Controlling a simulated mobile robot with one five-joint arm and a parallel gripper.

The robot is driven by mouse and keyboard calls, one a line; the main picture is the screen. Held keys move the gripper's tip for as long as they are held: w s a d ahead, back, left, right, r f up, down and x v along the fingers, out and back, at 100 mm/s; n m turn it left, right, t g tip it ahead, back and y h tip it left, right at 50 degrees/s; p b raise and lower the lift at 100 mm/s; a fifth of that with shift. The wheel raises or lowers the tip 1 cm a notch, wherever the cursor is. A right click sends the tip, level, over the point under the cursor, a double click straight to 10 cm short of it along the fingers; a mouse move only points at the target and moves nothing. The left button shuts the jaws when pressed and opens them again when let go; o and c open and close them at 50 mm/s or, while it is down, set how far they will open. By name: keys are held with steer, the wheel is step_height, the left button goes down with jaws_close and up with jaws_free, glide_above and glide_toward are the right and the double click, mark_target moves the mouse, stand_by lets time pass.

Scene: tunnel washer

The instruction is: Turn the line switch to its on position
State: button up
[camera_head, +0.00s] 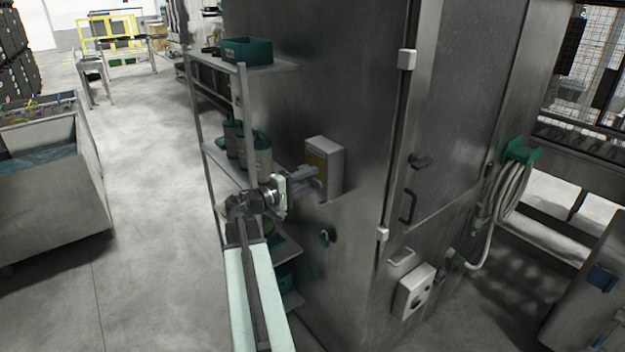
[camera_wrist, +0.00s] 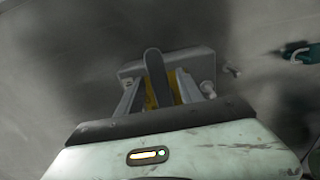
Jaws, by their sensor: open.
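The line switch (camera_head: 336,163) is a grey box with a yellow plate on the steel cabinet wall. In the wrist view, its yellow plate (camera_wrist: 174,82) shows behind a dark grey rounded handle (camera_wrist: 154,72). My gripper (camera_head: 314,178) reaches the front of the box from the left. In the wrist view, my gripper (camera_wrist: 160,84) is open, with one finger on each side of the handle. Gaps seem to show between handle and fingers, but contact cannot be told. The handle is hidden by the gripper in the head view.
A shelf rack (camera_head: 247,125) with green canisters and a green bin (camera_head: 247,50) stands left of the box, close behind my arm. A small padlock-like fitting (camera_head: 325,237) hangs below the box. A second control box (camera_head: 413,290) is at lower right.

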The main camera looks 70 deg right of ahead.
steer(key=shift+s+d, duration=0.2)
steer(key=shift+d, duration=0.2)
jaws_close()
stand_by(1.1)
